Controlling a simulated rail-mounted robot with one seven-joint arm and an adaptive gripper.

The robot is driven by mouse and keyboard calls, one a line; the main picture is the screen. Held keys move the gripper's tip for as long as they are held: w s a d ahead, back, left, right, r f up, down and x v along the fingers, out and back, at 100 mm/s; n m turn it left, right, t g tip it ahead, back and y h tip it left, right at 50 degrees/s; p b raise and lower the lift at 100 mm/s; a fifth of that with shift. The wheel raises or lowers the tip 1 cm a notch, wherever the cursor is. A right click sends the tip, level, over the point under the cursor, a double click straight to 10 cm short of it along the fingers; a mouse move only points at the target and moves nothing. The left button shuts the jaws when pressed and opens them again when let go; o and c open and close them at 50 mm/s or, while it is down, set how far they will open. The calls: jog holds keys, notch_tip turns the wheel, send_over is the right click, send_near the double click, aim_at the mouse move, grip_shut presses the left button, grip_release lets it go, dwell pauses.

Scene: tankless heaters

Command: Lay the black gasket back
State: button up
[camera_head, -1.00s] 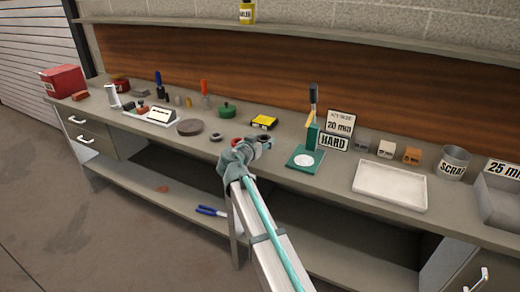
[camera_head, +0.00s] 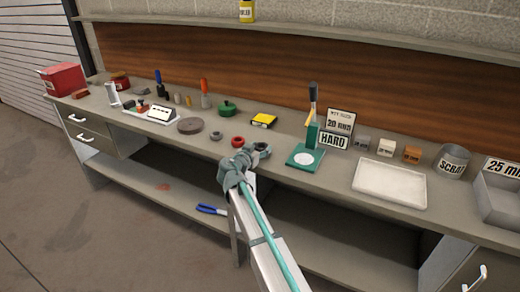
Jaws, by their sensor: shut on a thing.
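My gripper (camera_head: 248,157) is low over the front of the workbench, in the middle of the view. It is shut, and a small dark ring (camera_head: 263,148), which looks like the black gasket, is at its fingertips. The gripper covers part of the ring's near side. I cannot tell whether the ring touches the bench top. A red ring (camera_head: 238,142) lies just behind and left of the gripper. A grey ring (camera_head: 216,136) lies further left.
A green stand press (camera_head: 305,155) stands right of the gripper, with a white tray (camera_head: 390,185) beyond it.

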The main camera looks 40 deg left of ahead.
jog(key=shift+f, duration=0.15)
jog(key=o, duration=1.2)
jog(key=shift+o, duration=0.2)
jog(key=shift+r, duration=0.2)
jog(key=shift+r+p, duration=0.2)
jog(key=shift+p, duration=0.25)
jog(key=b+v, duration=0.2)
jog(key=v, duration=1)
jog(key=shift+a+f, duration=0.1)
